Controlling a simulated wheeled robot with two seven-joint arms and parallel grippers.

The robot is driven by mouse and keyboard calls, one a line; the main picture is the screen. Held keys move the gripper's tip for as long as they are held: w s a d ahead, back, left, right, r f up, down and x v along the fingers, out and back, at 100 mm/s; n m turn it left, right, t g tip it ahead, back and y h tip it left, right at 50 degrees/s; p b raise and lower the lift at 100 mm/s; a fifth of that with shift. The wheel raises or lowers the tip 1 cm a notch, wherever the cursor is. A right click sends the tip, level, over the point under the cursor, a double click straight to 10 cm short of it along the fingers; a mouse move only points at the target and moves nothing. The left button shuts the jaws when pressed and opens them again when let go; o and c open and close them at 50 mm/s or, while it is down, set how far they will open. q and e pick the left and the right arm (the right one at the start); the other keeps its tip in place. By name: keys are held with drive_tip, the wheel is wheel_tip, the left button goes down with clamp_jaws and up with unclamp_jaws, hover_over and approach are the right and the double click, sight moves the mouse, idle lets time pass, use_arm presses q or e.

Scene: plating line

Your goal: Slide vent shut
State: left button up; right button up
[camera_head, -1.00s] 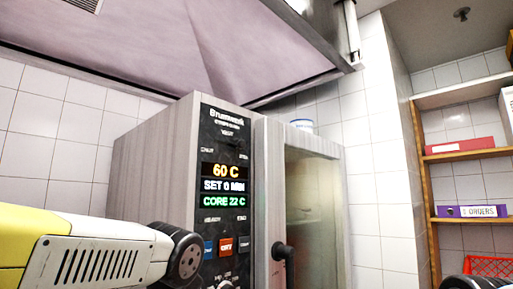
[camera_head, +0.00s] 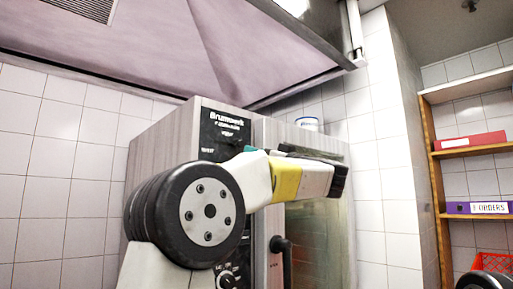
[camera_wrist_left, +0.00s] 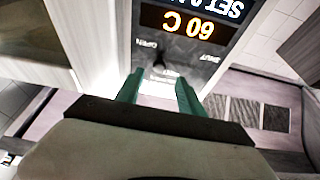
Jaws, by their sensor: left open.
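The oven (camera_head: 228,125) stands in the middle of the head view, its control panel mostly hidden by my left arm. In the left wrist view, the panel (camera_wrist_left: 185,48) appears upside down. A small dark vent knob (camera_wrist_left: 158,69) sits on it below the OPEN and SHUT labels, nearer OPEN in the picture. My left gripper (camera_wrist_left: 160,90) is open, with its two green fingers pointing at the panel, one on each side of the knob's line. I cannot tell whether they touch it. My right gripper is not in view.
The oven's glass door (camera_head: 322,235) with its black handle (camera_head: 282,248) is right of the panel. A hood (camera_head: 170,45) hangs above. A wooden shelf (camera_head: 470,150) with folders stands at the right. A small white container (camera_head: 307,123) sits on the oven.

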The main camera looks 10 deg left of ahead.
sight(242, 144)
use_arm(q)
drive_tip(key=x, duration=0.7)
drive_tip(key=shift+w+r, duration=0.15)
drive_tip(key=shift+r, duration=0.4)
clamp_jaws()
idle(0.9)
